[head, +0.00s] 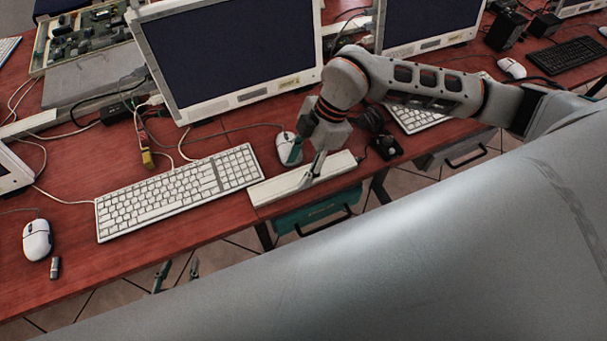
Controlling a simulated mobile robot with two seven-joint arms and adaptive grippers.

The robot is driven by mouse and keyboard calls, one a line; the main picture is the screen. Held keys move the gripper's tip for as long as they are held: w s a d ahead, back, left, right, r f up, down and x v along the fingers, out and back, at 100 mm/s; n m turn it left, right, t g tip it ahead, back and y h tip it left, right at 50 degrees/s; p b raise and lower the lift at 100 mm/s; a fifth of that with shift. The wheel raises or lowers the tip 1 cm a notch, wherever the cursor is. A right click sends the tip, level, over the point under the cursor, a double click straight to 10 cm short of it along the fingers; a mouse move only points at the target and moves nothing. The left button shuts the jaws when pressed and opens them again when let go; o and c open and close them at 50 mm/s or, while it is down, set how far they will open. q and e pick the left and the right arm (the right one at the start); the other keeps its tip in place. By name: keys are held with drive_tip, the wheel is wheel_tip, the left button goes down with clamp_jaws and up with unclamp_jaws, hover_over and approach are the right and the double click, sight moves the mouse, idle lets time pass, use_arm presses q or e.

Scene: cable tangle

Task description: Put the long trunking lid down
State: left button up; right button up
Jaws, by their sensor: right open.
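A long white trunking lid (279,188) lies at the table's front edge, right of the white keyboard (180,190), slanting up to the right. My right gripper (307,160) is directly above it, pointing down. Its jaws are open, with one fingertip near the mouse behind the lid and the other over the lid. Whether a fingertip touches the lid cannot be told. My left gripper (177,274) shows only as two separated fingertips in front of and below the table edge. The rest of it is hidden behind my large grey arm link.
A white mouse (288,147) is close behind my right gripper. A monitor (230,50) and loose cables stand behind the keyboard. Another mouse (37,240) and a small stick (55,268) lie at the left. A green drawer (317,209) is under the table.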

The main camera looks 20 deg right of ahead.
sight(291, 181)
drive_tip(key=x, duration=0.4)
drive_tip(key=shift+w+f, duration=0.1)
drive_tip(key=shift+w, duration=0.05)
drive_tip(key=c, duration=0.9)
